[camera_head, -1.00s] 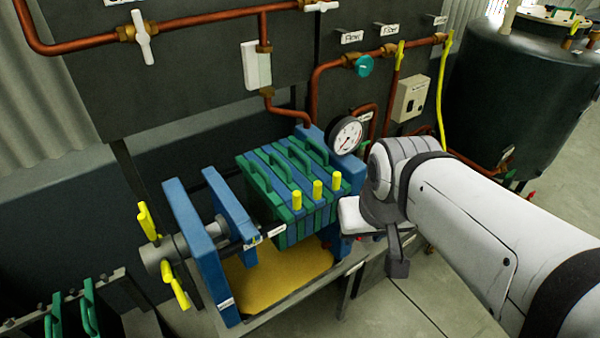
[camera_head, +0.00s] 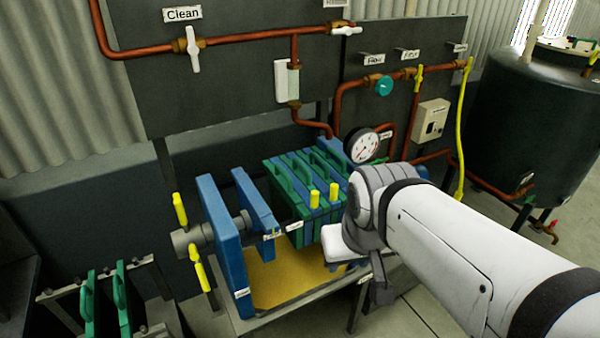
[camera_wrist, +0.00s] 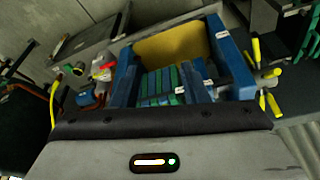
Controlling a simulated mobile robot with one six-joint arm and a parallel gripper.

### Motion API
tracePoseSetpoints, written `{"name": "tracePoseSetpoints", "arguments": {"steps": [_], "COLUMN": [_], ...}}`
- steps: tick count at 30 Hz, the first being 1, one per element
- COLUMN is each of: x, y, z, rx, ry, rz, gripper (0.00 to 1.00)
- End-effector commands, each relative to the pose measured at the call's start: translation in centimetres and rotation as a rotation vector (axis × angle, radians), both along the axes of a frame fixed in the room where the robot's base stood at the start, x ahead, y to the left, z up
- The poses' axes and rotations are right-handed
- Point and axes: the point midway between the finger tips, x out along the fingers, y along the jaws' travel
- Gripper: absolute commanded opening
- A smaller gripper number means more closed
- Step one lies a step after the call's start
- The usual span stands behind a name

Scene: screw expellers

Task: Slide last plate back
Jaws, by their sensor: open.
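A filter press holds a pack of green and blue plates (camera_head: 300,190) with green handles on top and yellow knobs in front. The pack sits toward the right end, by the pressure gauge. The blue pressing plate (camera_head: 253,205) stands left of the pack with a gap between. The blue end frame (camera_head: 219,235) is further left, with a grey screw and yellow handles. The pack also shows in the wrist view (camera_wrist: 165,85). My arm reaches in from the right, its wrist in front of the pack's right end. My gripper's fingers are not visible in either view.
A yellow tray (camera_head: 283,282) lies under the press. A rack with green plates (camera_head: 120,290) stands at lower left. A pressure gauge (camera_head: 361,145) and copper pipes (camera_head: 345,85) are behind the press. A dark tank (camera_head: 525,120) stands at right.

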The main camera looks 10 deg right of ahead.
Motion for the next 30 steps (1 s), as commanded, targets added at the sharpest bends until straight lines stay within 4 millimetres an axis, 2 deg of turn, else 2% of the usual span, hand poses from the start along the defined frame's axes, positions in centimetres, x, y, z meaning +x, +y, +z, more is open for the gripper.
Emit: {"name": "tracePoseSetpoints", "arguments": {"steps": [2,5,8,12,16,18,21,24,30], "x": [0.5,2.5,6.0,11.7,16.2,18.3,20.4,21.7,22.7], "y": [-0.1,-0.7,-1.2,-1.7,-2.4,-1.5,-1.5,-1.4,-1.1], "z": [-0.6,-2.3,-4.6,-7.6,-9.4,-10.0,-10.5,-10.7,-10.3], "rx": [-0.001,-0.008,-0.016,-0.026,-0.041,-0.003,0.003,0.016,0.037], "ry": [-0.018,-0.088,-0.215,-0.455,-0.676,-0.805,-0.965,-1.094,-1.241], "rz": [-0.002,0.0,-0.01,-0.016,-0.034,0.006,0.014,0.024,0.04], "gripper": [0.4,0.4,0.4,0.4,0.4,0.4,0.4,0.4,0.4]}}
